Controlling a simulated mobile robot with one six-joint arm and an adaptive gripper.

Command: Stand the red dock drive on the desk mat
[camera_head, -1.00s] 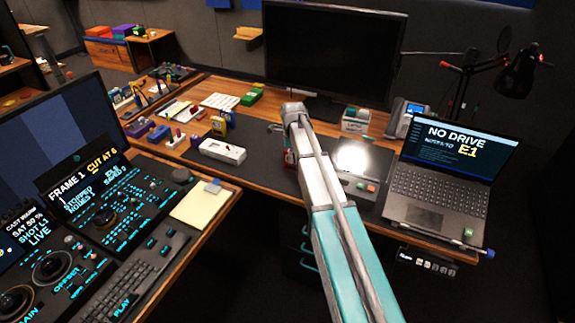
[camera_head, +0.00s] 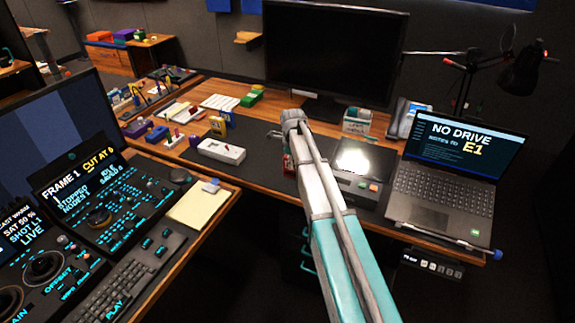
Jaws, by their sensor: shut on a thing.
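The dark desk mat (camera_head: 258,171) lies on the wooden desk in the middle of the head view. My arm reaches up from the bottom and bends down over the mat. My gripper (camera_head: 287,150) is mostly hidden behind my own arm; only a bit shows at its left side. A small part of the red dock drive (camera_head: 288,165) shows just left of the arm, at the gripper, which is shut on it. The arm hides the drive's lower end, so I cannot tell whether it touches the mat.
A lit pad (camera_head: 353,162) and a laptop (camera_head: 443,180) stand to the right. A monitor (camera_head: 333,55) stands behind. Bare mat shows left of the arm.

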